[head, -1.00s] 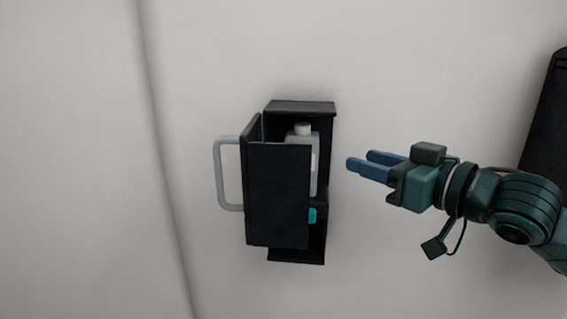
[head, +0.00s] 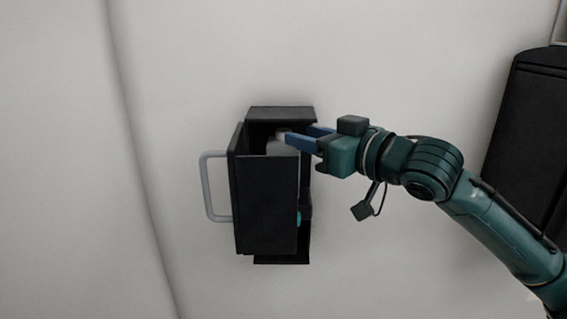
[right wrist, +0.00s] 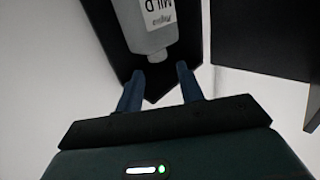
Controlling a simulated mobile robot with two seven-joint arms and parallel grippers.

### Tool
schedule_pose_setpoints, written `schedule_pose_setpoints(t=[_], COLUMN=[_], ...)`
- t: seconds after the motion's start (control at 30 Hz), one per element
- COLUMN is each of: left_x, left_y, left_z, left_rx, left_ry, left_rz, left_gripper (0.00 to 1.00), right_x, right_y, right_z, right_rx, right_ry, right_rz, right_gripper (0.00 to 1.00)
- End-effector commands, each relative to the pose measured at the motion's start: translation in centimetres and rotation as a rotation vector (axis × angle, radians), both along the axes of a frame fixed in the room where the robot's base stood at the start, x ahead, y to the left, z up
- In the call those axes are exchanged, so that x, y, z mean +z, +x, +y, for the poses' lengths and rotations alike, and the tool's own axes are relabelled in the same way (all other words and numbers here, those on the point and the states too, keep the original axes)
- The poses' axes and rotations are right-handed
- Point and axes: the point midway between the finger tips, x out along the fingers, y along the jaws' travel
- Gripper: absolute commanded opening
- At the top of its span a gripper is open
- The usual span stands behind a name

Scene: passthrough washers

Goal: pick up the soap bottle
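The soap bottle (head: 281,148) is a pale grey-white bottle standing in the black cabinet (head: 281,114), mostly hidden by the cabinet's open door and my gripper. In the right wrist view the soap bottle (right wrist: 150,27) has a white label and appears upside down, its cap end towards my fingers. My right gripper (head: 303,138) reaches in from the right, its blue fingers at the bottle's top. In the right wrist view the right gripper (right wrist: 159,84) is open, with the fingertips on either side of the cap end. I cannot tell whether they touch it. My left gripper is not in view.
The black door (head: 267,205) with a grey handle (head: 207,187) stands open in front of the cabinet. A small teal item (head: 299,218) shows lower inside, mostly hidden. A dark unit (head: 530,135) stands at the far right. The pale wall around the cabinet is bare.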

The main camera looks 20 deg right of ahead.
Motion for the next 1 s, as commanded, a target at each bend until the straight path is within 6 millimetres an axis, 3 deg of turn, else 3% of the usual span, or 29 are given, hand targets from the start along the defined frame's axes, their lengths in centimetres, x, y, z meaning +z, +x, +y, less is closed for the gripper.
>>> schedule_pose_setpoints(t=[0.3,0.63,1.0], left_x=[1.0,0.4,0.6], left_y=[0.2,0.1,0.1], left_z=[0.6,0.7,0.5], left_rx=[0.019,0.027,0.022], left_ry=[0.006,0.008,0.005], left_rz=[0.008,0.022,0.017], left_gripper=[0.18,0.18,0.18], right_x=[-0.5,-0.7,-0.8], right_y=[3.9,4.5,4.5], right_z=[1.8,2.1,2.1], right_rx=[0.001,0.000,0.000], right_ry=[0.003,0.000,0.000], right_rz=[0.001,0.000,0.001], right_gripper=[0.38,0.38,0.07])
